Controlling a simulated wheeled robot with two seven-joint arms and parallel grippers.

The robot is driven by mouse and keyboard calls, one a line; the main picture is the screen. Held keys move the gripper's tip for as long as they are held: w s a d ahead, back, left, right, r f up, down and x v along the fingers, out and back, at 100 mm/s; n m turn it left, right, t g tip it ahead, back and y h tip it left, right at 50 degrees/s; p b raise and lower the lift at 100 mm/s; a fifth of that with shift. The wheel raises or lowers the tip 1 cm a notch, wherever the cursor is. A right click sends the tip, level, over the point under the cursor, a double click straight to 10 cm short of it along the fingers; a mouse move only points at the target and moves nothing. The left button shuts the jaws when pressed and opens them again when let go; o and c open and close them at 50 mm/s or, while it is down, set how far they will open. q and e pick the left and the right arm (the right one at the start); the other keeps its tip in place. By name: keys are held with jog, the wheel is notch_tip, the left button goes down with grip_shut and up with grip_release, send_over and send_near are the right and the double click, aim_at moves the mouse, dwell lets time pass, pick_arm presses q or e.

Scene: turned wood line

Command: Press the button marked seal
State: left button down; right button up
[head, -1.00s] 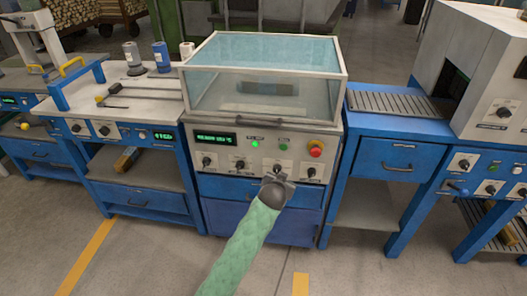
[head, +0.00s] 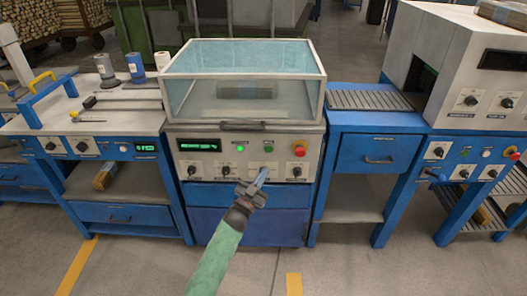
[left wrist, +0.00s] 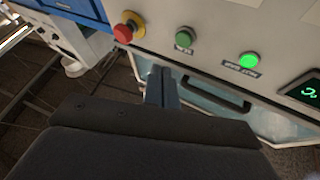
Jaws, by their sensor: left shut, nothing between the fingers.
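The control panel (head: 213,163) is on the front of the blue machine under a clear hood. It bears a dark green button (head: 268,150), a lit green button (head: 239,149) and a red stop button (head: 299,149). The left wrist view shows the dark green button (left wrist: 184,36) with a short label, the lit button (left wrist: 249,60) with a longer one, and the red button (left wrist: 125,32). I cannot read the labels surely. My left gripper (head: 262,173) is shut and empty, its tips below the dark green button and apart from it in the wrist view (left wrist: 160,72).
Several black knobs (head: 226,171) line the panel's lower edge. The hood (head: 190,99) has a handle (head: 243,126) above the buttons and a package (head: 247,90) inside. A roller table (head: 370,100) stands at right, a workbench (head: 75,122) at left.

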aim_at(269, 150)
pick_arm(q)
jog(key=s+r+h, duration=0.1)
jog(key=s+d+r+m+h, duration=0.1)
jog(key=h, duration=0.1)
jog(key=shift+d, duration=0.1)
pick_arm(e)
jog(key=shift+w, duration=0.15)
pick_arm(q)
jog(key=shift+w+g, duration=0.15)
jog(key=shift+g, duration=0.15)
